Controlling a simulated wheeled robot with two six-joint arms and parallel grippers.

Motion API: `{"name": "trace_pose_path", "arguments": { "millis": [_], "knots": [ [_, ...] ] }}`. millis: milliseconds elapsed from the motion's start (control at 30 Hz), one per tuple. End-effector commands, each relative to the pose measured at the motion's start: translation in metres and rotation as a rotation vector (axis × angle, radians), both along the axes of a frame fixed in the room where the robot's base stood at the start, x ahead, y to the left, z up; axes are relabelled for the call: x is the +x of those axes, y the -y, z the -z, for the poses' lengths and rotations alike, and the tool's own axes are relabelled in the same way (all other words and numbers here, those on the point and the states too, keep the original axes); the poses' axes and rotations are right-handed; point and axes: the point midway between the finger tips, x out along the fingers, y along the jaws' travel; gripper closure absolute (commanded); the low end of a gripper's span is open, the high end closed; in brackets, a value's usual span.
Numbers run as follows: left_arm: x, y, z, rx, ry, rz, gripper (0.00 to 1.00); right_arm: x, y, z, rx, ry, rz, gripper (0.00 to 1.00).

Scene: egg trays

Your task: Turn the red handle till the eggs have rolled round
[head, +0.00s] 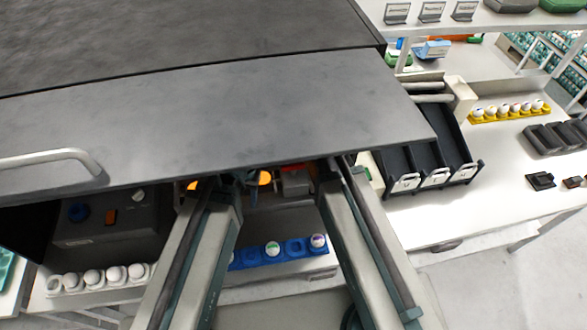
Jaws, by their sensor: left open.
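A small red part (293,167), perhaps the red handle, shows just under the lower edge of a grey panel; most of it is hidden. My left gripper (252,185) is open under that edge, left of the red part; its fingertips are partly covered. I cannot tell whether it touches anything. My right arm reaches up to the same edge, right of the red part, and its gripper is hidden. White eggs (93,277) sit in a row at the lower left. A blue tray (252,257) between my forearms holds eggs with coloured marks and has some empty cups.
The large grey panel (230,110) with a bar handle (50,158) hangs over my grippers and blocks the view. A dark box (105,225) with knobs stands at left. Black chutes (425,150) and a yellow egg tray (510,116) stand on the white table at right.

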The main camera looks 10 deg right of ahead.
Motion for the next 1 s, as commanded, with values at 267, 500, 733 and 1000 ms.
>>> {"name": "trace_pose_path", "arguments": {
  "millis": [267,500,733,1000],
  "knots": [
    [0.000,0.000,0.048,0.002,0.000,0.010,0.50,0.000,0.000,0.048,0.000,0.000,0.000,0.55],
    [0.000,0.000,0.075,0.002,-0.001,0.014,0.50,0.000,0.000,0.075,0.000,0.000,0.000,0.55],
    [0.000,0.000,0.079,0.002,-0.001,0.014,0.50,0.000,0.000,0.079,0.000,0.000,0.000,0.55],
    [0.000,0.000,0.078,0.002,-0.001,0.014,0.50,0.000,0.000,0.078,0.000,0.000,0.000,0.73]
  ]
}}
